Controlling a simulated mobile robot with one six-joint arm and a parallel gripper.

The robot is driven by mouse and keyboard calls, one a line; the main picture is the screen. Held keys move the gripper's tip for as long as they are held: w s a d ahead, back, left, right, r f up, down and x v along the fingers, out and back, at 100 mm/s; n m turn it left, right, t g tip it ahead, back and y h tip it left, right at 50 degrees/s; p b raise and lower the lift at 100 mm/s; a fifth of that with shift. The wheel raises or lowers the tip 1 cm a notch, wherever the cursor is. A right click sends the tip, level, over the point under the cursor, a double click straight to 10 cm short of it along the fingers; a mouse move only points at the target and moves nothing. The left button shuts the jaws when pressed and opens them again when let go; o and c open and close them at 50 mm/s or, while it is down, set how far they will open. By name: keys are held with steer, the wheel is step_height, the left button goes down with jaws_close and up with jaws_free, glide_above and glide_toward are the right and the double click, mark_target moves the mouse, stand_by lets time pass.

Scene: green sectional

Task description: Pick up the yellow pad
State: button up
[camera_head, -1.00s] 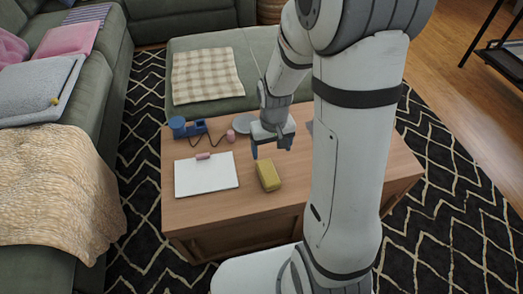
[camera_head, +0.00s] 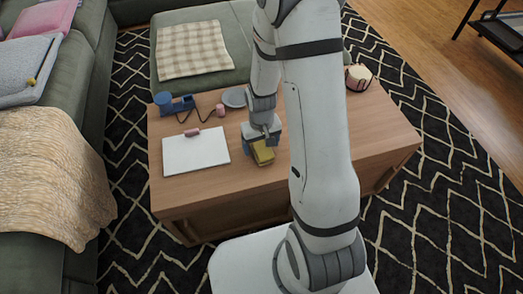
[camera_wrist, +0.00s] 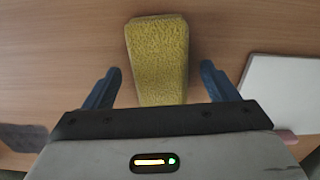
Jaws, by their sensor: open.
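The yellow pad (camera_head: 263,152) is a fuzzy rectangular block lying on the wooden coffee table (camera_head: 240,182). My gripper (camera_head: 260,143) is above the pad and partly covers it in the head view. In the wrist view the pad (camera_wrist: 158,58) extends up from between my open gripper's two blue fingers (camera_wrist: 160,85), with a gap on each side. The near end of the pad is hidden behind the gripper body. I cannot tell how far the fingertips are above the table.
A white clipboard (camera_head: 196,152) with a pink clip lies left of the pad. A blue device (camera_head: 174,104) with a cord, a pink object (camera_head: 220,110) and a grey disc (camera_head: 234,97) are behind. A round container (camera_head: 358,77) stands at the table's back right.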

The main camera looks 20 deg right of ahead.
mark_target(261, 145)
steer(key=c, duration=1.1)
steer(key=shift+o, duration=0.2)
step_height(261, 145, up, 10)
steer(key=p, duration=0.4)
